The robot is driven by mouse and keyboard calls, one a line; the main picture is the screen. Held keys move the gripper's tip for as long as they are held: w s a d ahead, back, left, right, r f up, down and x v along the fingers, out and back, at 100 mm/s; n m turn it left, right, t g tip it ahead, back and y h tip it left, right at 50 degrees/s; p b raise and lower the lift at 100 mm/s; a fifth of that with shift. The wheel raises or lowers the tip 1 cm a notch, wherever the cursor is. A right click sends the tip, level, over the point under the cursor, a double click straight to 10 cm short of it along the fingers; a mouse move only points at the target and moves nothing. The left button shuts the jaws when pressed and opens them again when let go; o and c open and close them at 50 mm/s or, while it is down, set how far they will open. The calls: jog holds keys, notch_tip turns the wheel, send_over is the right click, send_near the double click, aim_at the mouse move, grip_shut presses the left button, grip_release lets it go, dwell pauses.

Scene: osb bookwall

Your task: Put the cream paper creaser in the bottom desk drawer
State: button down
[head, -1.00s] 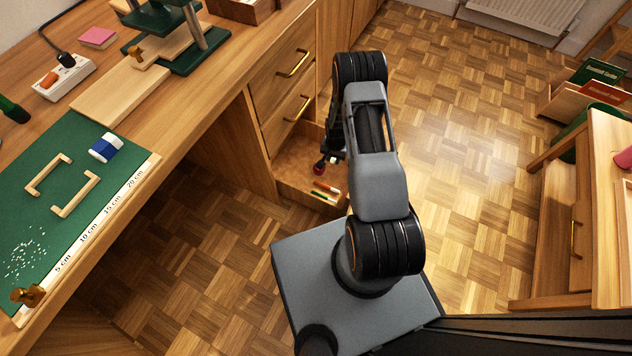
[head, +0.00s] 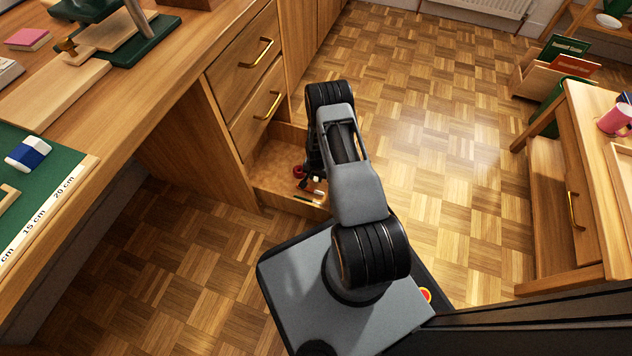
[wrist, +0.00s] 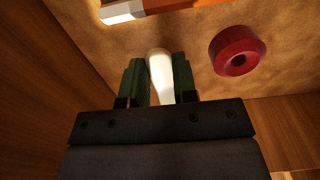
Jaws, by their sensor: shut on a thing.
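The cream paper creaser (wrist: 160,78) is between the two green fingertips of my gripper (wrist: 158,84), which is shut on it. Its pale rounded end sticks out past the fingers in the wrist view. The bottom desk drawer (head: 270,166) is pulled open below two shut drawers. My gripper is over or inside this drawer, close to its brown floor (wrist: 205,80) in the wrist view. Whether the creaser touches the floor I cannot tell. In the head view my arm mostly hides the gripper, and I cannot make out the creaser.
A dark red ring-shaped thing (wrist: 237,50) lies in the drawer to the right of the creaser. An orange and white thing (wrist: 150,10) lies beyond it. A wooden wall (wrist: 35,100) is close on the left. Parquet floor (head: 440,150) is clear right of my arm.

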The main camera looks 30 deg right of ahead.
aim_at(317, 178)
notch_tip(317, 178, down, 3)
jog(key=shift+f+b, duration=0.15)
jog(key=shift+b, duration=0.55)
jog(key=c, duration=0.9)
grip_release()
